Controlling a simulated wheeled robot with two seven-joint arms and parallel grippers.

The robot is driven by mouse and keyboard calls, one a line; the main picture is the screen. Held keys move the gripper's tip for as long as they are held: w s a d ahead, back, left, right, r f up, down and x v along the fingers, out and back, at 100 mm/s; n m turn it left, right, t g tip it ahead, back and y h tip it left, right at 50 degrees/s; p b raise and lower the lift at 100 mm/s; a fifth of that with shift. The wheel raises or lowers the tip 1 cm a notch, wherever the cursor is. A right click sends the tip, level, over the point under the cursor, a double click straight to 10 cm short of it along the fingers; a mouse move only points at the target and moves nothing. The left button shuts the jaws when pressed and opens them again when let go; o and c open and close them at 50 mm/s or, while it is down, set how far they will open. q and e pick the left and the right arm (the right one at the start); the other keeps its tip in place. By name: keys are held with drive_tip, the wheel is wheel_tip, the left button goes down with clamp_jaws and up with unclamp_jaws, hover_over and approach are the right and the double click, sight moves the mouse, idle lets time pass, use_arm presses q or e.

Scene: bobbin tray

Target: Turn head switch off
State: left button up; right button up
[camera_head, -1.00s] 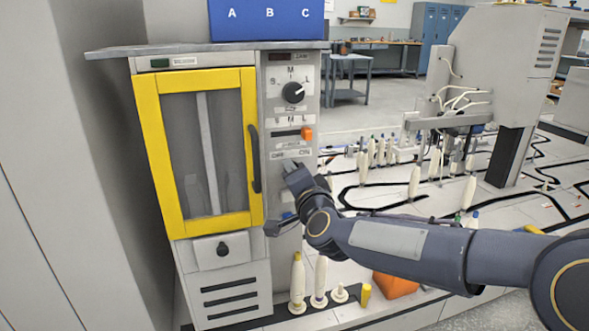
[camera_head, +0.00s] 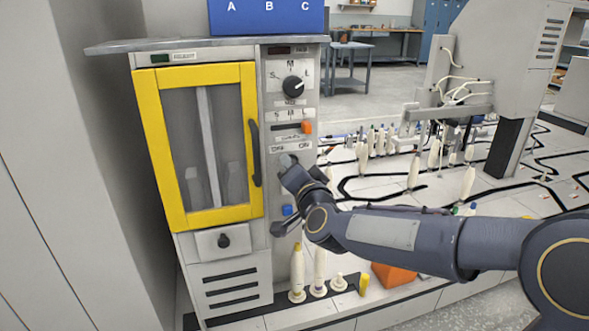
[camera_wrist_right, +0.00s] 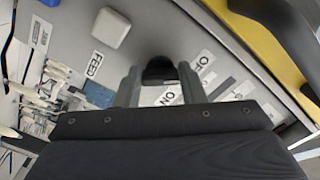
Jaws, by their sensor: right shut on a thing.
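The head switch is the dark knob (camera_wrist_right: 158,68) between the fingertips in the right wrist view. It sits on the grey control panel (camera_head: 309,185) by the OFF and ON labels. My right gripper (camera_head: 288,165) is at the panel just below those labels in the head view, with its jaws shut on the knob. It also shows in the right wrist view (camera_wrist_right: 159,80), one finger on each side of the knob. The gripper hides most of the switch in the head view, and its exact angle cannot be told. My left gripper is out of view.
Above are an orange slider (camera_head: 306,127) and a round dial (camera_head: 292,87). A blue button (camera_head: 287,210) is below my gripper. The yellow-framed door (camera_head: 175,220) with its dark handle (camera_head: 255,155) is close on the left. Bobbins (camera_head: 298,272) stand below.

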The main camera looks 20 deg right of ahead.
drive_tip(key=o, duration=1)
drive_tip(key=s+p, duration=0.1)
drive_tip(key=s, duration=0.6)
drive_tip(key=shift+s+d, duration=0.15)
drive_tip(key=shift+s, duration=0.25)
drive_tip(key=s+d+f+n+g+y, duration=0.2)
drive_tip(key=s+f+n+g, duration=0.35)
drive_tip(key=s, duration=0.85)
drive_tip(key=s+d+f+n+g+y, duration=0.1)
drive_tip(key=s+d+f+n+g, duration=0.1)
drive_tip(key=s+f+g, duration=0.8)
drive_tip(key=s+r+t+p, duration=0.1)
drive_tip(key=r+p, duration=0.8)
drive_tip(key=p, duration=0.1)
drive_tip(key=s+r+t+p, duration=0.1)
drive_tip(key=r+p, duration=0.8)
drive_tip(key=r, duration=0.1)
drive_tip(key=s+r+t+p, duration=0.1)
drive_tip(key=s+r+p, duration=0.1)
drive_tip(key=r+p, duration=0.7)
drive_tip(key=shift+a+r+p, duration=0.25)
drive_tip(key=shift+r+p, duration=0.1)
drive_tip(key=shift+p, duration=0.45)
